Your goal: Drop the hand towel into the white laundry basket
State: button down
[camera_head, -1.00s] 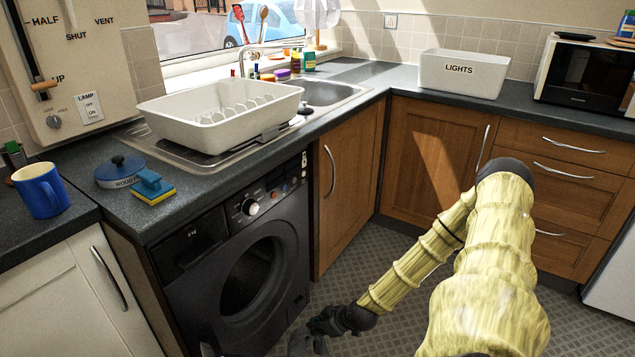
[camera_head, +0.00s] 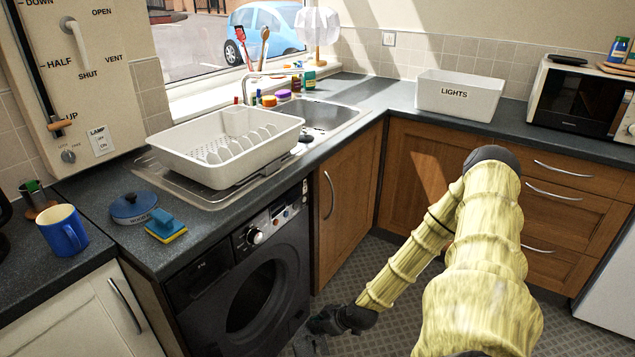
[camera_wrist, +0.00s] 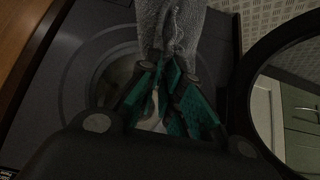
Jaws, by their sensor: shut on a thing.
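My gripper (camera_head: 312,328) is low in front of the dark washing machine in the head view. In the wrist view its green-lined fingers (camera_wrist: 172,98) are shut on a grey hand towel (camera_wrist: 205,30), which hangs past the fingertips. In the head view only a small dark grey bit shows under the gripper, too unclear to identify. A white basket (camera_head: 458,97) marked LIGHTS, the likely laundry basket, stands on the back counter, well away from my gripper. Its inside is mostly hidden.
The washing machine (camera_head: 250,295) is close to the gripper; a round door rim (camera_wrist: 245,90) shows at the wrist view's right. A microwave (camera_head: 580,95) stands right of the basket.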

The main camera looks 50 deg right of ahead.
notch_tip(320, 180, up, 16)
jog(key=p, duration=1.4)
jog(key=shift+p, duration=0.35)
